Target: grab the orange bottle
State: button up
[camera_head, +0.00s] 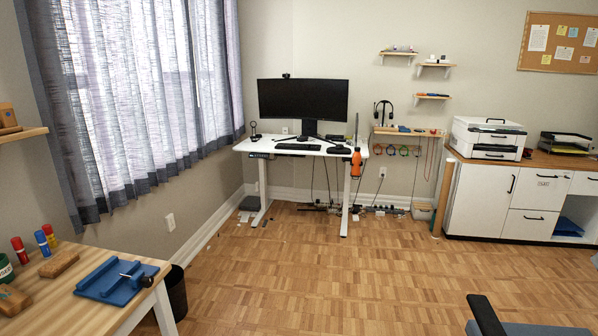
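An orange bottle (356,163) is at the right front corner of the white standing desk (258,147), across the room. It looks upright and sits at the desk's edge, partly below the level of the top; how it is held there is too small to tell. My gripper is not in this view.
A monitor (303,99) and keyboard (298,146) stand on the desk. Open wooden floor (290,270) lies in front. A wooden table (140,270) is at near left, a dark bin (174,292) beside it, a chair (487,316) at near right, and a printer cabinet (478,195) at right.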

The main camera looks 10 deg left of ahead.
aim_at(356, 158)
jog(key=i+u, duration=0.35)
jog(key=i, duration=3.1)
jog(key=i+l+u, duration=0.25)
jog(key=i, duration=0.7)
jog(key=j, duration=0.1)
